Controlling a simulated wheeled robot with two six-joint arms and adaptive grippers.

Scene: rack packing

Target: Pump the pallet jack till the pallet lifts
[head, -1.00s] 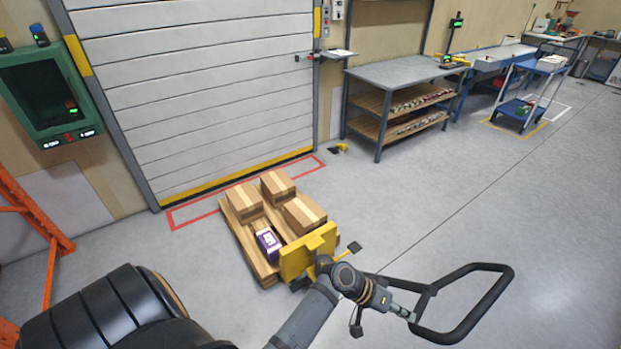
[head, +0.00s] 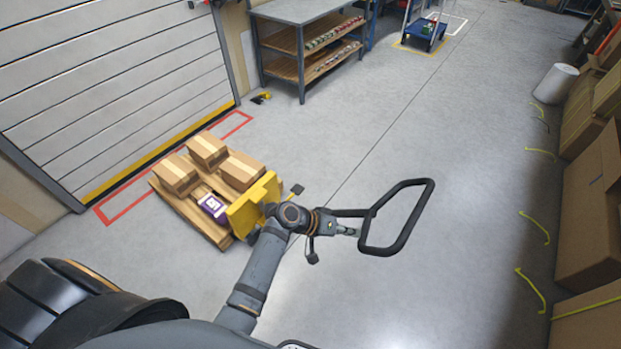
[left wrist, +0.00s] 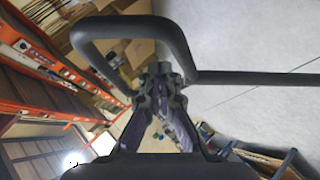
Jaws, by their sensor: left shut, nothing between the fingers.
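The pallet jack's yellow body (head: 252,207) stands at the near end of a wooden pallet (head: 186,208). Its dark looped handle (head: 430,210) extends to the right; the loop fills the upper part of the left wrist view (left wrist: 186,45). My left gripper (head: 350,231) is shut and empty at the loop's near side. In the left wrist view its fingertips (left wrist: 158,82) meet beside the handle bar; I cannot tell whether they touch it. My left arm hides part of the jack. The pallet looks low on the floor; any gap under it is too small to tell. My right gripper is not seen.
Cardboard boxes (head: 241,170) and a purple box (head: 213,207) ride on the pallet. A red floor outline (head: 125,207) lies by the shutter door (head: 110,90). Large cartons (head: 588,235) line the right side.

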